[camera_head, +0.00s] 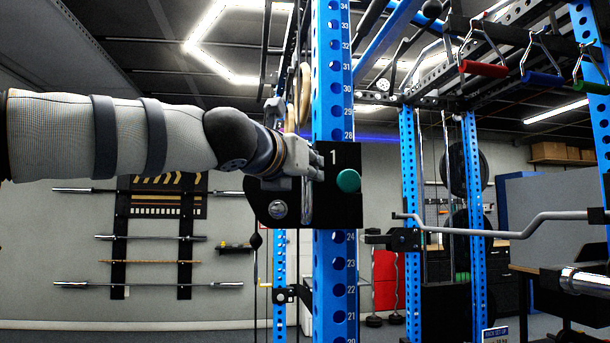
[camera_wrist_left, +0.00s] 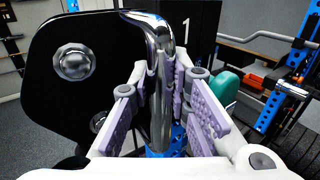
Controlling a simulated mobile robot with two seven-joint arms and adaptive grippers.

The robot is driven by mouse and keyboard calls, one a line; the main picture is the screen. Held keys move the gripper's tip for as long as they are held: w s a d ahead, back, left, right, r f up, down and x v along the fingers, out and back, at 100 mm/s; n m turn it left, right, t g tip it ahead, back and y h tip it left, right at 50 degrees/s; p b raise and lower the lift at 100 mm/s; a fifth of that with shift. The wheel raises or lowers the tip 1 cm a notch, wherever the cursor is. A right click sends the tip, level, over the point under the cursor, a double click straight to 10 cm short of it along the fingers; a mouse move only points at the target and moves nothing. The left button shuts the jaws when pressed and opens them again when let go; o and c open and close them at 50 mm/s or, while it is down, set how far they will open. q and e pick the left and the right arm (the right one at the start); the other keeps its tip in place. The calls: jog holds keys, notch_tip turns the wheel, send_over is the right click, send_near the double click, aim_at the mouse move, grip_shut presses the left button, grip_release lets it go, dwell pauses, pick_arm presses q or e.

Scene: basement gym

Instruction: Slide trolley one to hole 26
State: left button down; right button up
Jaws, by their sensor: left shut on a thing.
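Trolley one (camera_head: 338,212) is a black carriage marked with a white 1, on a blue numbered upright (camera_head: 331,70). Numbers 28 and up show above it and 24 and down show below it; those between are hidden behind it. A green knob (camera_head: 348,180) sits on its face, and also shows in the left wrist view (camera_wrist_left: 226,86). My left gripper (camera_head: 313,165) is at the trolley's left side. In the left wrist view its purple-padded fingers (camera_wrist_left: 162,95) are shut around the trolley's chrome handle (camera_wrist_left: 157,45). My right gripper is not in view.
A second blue rack upright (camera_head: 413,200) stands to the right, with a bent grey bar (camera_head: 520,228) and a bar end (camera_head: 585,281) nearer me. Coloured handles (camera_head: 483,69) hang at upper right. Barbells (camera_head: 150,284) are racked on the back wall at left.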

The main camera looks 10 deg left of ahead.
pick_arm(q)
jog(key=c, duration=1.5)
grip_release()
jog(key=shift+s, duration=0.1)
jog(key=v, duration=1.2)
